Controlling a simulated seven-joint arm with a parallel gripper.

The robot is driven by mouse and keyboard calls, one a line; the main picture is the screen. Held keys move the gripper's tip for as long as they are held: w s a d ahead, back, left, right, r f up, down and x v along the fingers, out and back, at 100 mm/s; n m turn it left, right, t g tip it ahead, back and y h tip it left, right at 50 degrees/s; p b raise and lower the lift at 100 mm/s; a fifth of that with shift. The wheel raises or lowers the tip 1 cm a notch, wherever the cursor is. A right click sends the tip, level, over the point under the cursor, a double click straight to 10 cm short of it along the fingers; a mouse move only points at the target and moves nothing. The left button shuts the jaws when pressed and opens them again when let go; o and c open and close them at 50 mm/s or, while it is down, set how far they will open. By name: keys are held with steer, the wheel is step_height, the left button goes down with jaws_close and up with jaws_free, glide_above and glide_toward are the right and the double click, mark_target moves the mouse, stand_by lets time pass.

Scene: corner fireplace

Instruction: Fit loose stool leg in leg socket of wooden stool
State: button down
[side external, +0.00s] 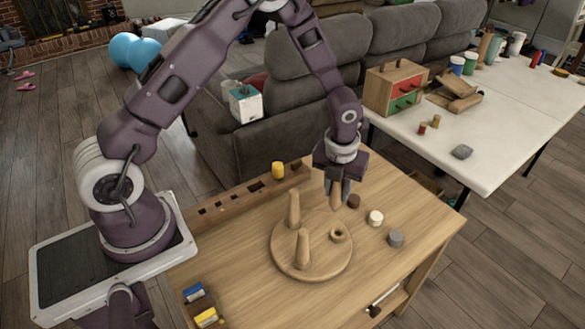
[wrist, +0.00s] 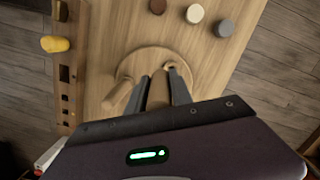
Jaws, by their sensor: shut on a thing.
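The wooden stool (side external: 312,267) lies as a round seat on the wooden table, with two fixed legs standing up, one at the back (side external: 294,209) and one at the front (side external: 302,248). Its leg socket (side external: 338,234) is a raised ring with a dark hole at the right of the seat. My gripper (side external: 338,190) is shut on the loose stool leg (side external: 337,198), which points down, above and apart from the socket in the side view. In the wrist view the leg (wrist: 158,92) sits between the fingers, and the stool (wrist: 128,68) is partly hidden behind them.
A yellow peg (side external: 278,170) stands by a wooden strip with holes (side external: 225,208). Brown (side external: 353,201), white (side external: 375,218) and grey (side external: 396,239) pegs stand right of the stool. Blue and yellow blocks (side external: 205,317) lie at the front left. The table's front right is clear.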

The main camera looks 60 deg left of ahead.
steer(key=d, duration=0.2)
steer(key=shift+w+d+m, duration=0.15)
steer(key=shift+d+m, duration=0.15)
steer(key=shift+f, duration=3.2)
steer(key=shift+f, duration=1.25)
steer(key=c, duration=1.1)
jaws_free()
steer(key=shift+o, duration=0.2)
